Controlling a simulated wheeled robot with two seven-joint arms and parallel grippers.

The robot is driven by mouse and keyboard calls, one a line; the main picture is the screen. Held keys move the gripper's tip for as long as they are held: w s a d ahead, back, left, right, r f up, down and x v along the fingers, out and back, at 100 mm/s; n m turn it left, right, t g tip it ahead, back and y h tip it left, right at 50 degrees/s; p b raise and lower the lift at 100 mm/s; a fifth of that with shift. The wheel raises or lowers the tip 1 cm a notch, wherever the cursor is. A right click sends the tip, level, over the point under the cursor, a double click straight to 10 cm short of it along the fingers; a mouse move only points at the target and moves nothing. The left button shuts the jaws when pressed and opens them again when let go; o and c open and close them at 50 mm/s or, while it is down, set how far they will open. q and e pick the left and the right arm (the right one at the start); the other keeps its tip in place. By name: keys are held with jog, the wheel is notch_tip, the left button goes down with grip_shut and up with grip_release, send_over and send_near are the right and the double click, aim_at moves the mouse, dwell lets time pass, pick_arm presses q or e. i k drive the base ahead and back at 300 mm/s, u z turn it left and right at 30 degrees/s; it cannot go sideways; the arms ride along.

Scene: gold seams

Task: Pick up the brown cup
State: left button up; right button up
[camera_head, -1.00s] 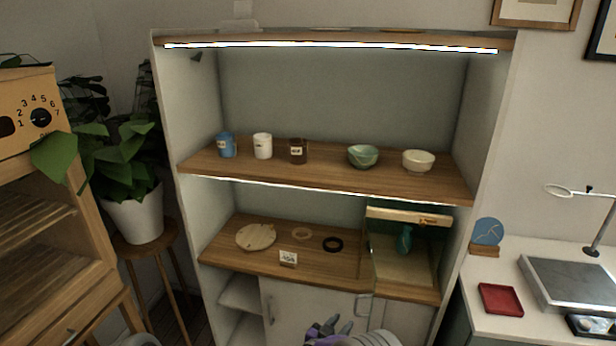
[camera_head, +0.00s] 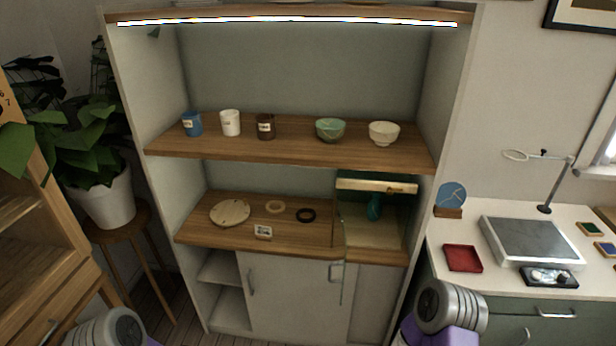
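The brown cup (camera_head: 265,127) stands upright on the upper wooden shelf (camera_head: 290,152) of the cabinet, with a pale label on its front. A white cup (camera_head: 230,123) and a blue cup (camera_head: 192,124) stand to its left on the same shelf. Grey and purple parts of my arms show at the bottom left and bottom right, well below and apart from the cup. Neither gripper's fingertips show in this view.
A green bowl (camera_head: 330,130) and a cream bowl (camera_head: 383,133) stand right of the brown cup. A potted plant (camera_head: 103,200) is left; a red tray (camera_head: 462,258) lies on the right counter.

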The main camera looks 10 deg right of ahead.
aim_at(266, 126)
jog(key=z, duration=2.3)
jog(key=k, duration=1.05)
jog(key=u, duration=1.25)
jog(key=i, duration=0.5)
jog(key=u, duration=0.05)
